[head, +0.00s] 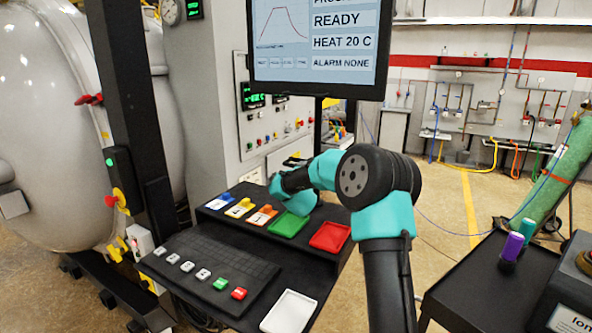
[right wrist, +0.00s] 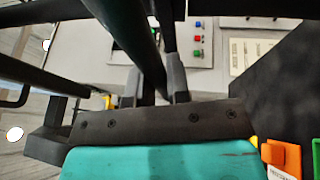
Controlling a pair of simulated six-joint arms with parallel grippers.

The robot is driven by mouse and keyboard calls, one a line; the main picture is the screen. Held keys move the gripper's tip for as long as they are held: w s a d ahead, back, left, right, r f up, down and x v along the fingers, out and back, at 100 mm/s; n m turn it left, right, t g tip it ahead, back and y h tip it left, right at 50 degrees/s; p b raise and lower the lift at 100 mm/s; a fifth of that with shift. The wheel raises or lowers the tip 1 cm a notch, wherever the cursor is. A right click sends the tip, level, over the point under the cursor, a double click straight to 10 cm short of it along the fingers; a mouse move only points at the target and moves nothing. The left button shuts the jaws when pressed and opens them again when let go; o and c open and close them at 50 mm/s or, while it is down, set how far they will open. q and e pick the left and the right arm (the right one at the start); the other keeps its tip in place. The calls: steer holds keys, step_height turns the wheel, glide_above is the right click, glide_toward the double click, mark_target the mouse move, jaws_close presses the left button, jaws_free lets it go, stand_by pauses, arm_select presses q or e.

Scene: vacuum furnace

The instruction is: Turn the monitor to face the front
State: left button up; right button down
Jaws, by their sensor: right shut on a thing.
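The monitor (head: 314,45) is at the top of the head view, its top edge cut off. Its lit screen is toward the head camera, and I can read READY, HEAT 20 C and ALARM NONE. A dark post (head: 318,122) runs down from it behind my right arm. In the right wrist view my right gripper (right wrist: 156,88) is shut on a dark bar (right wrist: 128,35) that passes between its fingers. I cannot tell whether this bar is the monitor's post or a handle. In the head view my right arm partly hides the gripper. My left gripper is not in view.
Below my right arm is a black console with colored switches, a green tray (head: 288,224), a red tray (head: 330,237) and a white tray (head: 289,311). A furnace (head: 50,130) and black upright stand left. A dark table (head: 490,285) with two small cylinders stands right.

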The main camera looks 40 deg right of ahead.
steer(key=c, duration=1.1)
jaws_free()
steer(key=v, duration=1.7)
steer(key=x, duration=1.4)
steer(key=shift+w+d, duration=0.3)
steer(key=shift+s+a, duration=0.1)
